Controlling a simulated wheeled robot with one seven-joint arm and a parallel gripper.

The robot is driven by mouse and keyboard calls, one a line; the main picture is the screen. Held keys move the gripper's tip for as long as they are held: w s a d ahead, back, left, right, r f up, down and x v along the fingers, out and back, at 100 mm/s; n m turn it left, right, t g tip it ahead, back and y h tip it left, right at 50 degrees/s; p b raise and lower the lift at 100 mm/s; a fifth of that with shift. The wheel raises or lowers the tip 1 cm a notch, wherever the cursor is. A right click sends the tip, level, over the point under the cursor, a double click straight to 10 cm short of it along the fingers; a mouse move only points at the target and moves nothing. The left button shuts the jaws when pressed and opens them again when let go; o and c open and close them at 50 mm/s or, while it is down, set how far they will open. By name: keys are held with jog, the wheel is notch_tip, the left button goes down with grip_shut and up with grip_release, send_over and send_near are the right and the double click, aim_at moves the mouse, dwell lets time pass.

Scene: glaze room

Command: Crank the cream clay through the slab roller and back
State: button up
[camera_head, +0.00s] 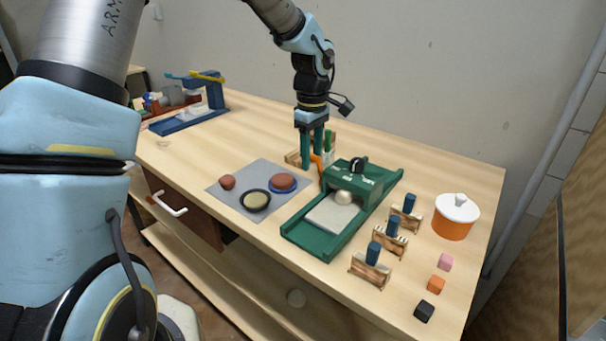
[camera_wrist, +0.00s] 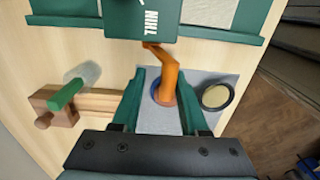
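The green slab roller (camera_head: 313,243) stands on the table with a pale sheet (camera_head: 327,216) in its bed. A rounded cream lump (camera_head: 343,197), seemingly the clay, sits on that sheet just in front of the roller housing (camera_head: 352,179). An orange crank (camera_head: 317,163) sticks out on the roller's left side. My gripper (camera_head: 311,166) points down beside that side. In the wrist view, the orange crank (camera_wrist: 168,72) shows between the spread fingers of my gripper (camera_wrist: 160,85), with gaps visible on both sides. The housing (camera_wrist: 140,22) carries the word "THIN". The clay is out of the wrist view.
Left of the roller, a grey mat (camera_head: 222,188) holds reddish lumps and a dark bowl (camera_head: 255,201). A wooden piece with a green peg (camera_wrist: 65,95) is close to my gripper. Wooden stands (camera_head: 390,242), an orange pot (camera_head: 453,226) and small cubes (camera_head: 436,285) lie to the right.

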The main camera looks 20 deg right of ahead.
jog(key=shift+w+d+r, duration=0.2)
jog(key=shift+d, duration=0.25)
jog(key=shift+w+d, duration=0.35)
jog(key=shift+d, duration=0.3)
jog(key=shift+w+d, duration=0.35)
jog(key=shift+d, duration=0.25)
jog(key=shift+w+d+f, duration=0.3)
jog(key=shift+w+d, duration=0.05)
jog(key=shift+d, duration=0.25)
jog(key=shift+w+d+f, duration=0.25)
jog(key=shift+w+d, duration=0.05)
jog(key=shift+d, duration=0.25)
jog(key=shift+f, duration=0.1)
